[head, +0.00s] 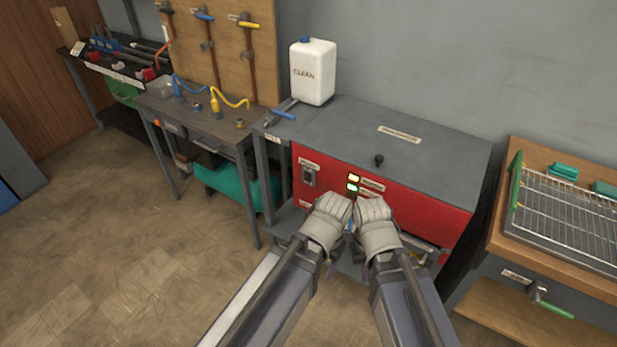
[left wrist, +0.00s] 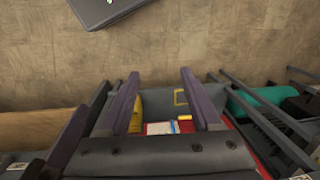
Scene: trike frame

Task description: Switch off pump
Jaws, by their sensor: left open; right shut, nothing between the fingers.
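The pump cabinet has a grey top (head: 430,160) and a red front panel (head: 430,206). On the panel, a small grey switch box (head: 309,176) is at the left. A yellow light (head: 353,178) and a green light (head: 352,188) are lit near the middle. My right gripper (head: 373,210) is shut and empty in front of the panel's lower middle. My left gripper (head: 333,210) is close beside it. The left wrist view shows its two dark fingers (left wrist: 160,76) apart. The head view does not show clearly whether either gripper touches the panel, and the wrists hide its lower middle.
A white jug (head: 312,72) and a blue-handled valve (head: 283,114) stand at the cabinet's back left. A workbench (head: 205,124) is at left, a wooden table with a wire rack (head: 570,222) at right. Floor at left is clear.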

